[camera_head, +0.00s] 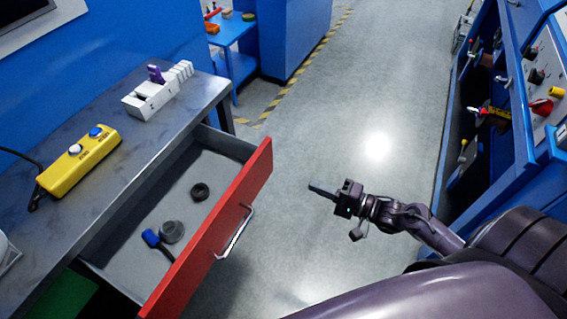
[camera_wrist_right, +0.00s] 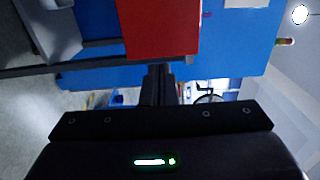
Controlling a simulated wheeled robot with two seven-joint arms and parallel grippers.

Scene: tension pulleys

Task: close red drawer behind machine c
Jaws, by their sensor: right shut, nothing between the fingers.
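The red drawer (camera_head: 213,228) stands pulled out from under the grey workbench (camera_head: 114,140), with a silver handle (camera_head: 235,233) on its red front. Inside it lie a black ring, a grey round part and a blue-headed tool. My right gripper (camera_head: 315,189) is shut and empty, in the air to the right of the drawer front and apart from it. In the right wrist view, the shut fingers (camera_wrist_right: 158,72) point toward a red panel (camera_wrist_right: 158,28). My left gripper is not in view.
A yellow button box (camera_head: 79,160) and a white block holder (camera_head: 157,92) stand on the bench. A blue panel unit (camera_head: 510,130) with tools stands at the right. The floor between is clear. A small blue table (camera_head: 231,32) stands at the back.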

